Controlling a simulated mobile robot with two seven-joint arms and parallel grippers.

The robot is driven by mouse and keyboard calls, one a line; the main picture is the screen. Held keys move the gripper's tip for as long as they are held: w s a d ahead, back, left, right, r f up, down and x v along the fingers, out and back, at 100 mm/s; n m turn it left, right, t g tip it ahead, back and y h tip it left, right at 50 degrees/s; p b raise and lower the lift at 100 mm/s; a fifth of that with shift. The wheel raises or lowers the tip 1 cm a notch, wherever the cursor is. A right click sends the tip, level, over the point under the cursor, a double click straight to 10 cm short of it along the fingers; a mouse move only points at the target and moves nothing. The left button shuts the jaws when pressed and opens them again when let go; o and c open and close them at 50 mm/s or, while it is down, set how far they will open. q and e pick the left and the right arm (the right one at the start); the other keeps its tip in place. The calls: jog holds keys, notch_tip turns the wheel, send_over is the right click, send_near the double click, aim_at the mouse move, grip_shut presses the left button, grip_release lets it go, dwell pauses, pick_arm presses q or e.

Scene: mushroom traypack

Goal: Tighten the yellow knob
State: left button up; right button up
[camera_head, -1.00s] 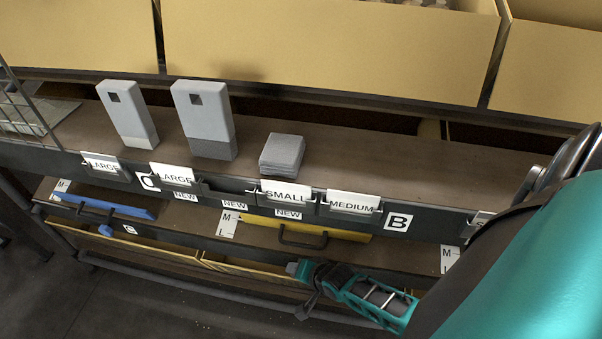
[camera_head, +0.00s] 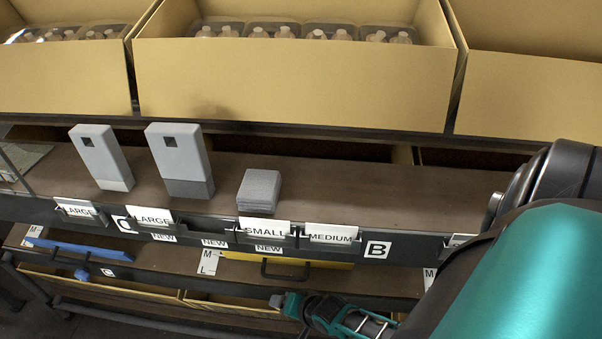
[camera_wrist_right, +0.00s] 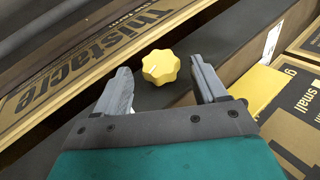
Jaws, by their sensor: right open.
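The yellow knob (camera_wrist_right: 161,67), lobed like a star, sits on a dark rail in the right wrist view. My right gripper (camera_wrist_right: 162,72) is open, with its two grey fingers on either side of the knob. A gap shows between the knob and the right finger, and also between it and the left finger. In the head view my right gripper (camera_head: 278,300) is small, low in front of the lower shelf, and the knob cannot be made out there. My left gripper is not in view.
Cardboard boxes printed "small" (camera_wrist_right: 297,112) lie right of the knob, and a printed carton edge (camera_wrist_right: 95,62) runs on the left. In the head view, a brown shelf (camera_head: 330,185) carries grey blocks. Large boxes (camera_head: 290,75) with packed trays stand above it.

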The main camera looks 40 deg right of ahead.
jog(key=p+v, duration=0.4)
jog(key=v, duration=0.7)
jog(key=shift+a, duration=0.1)
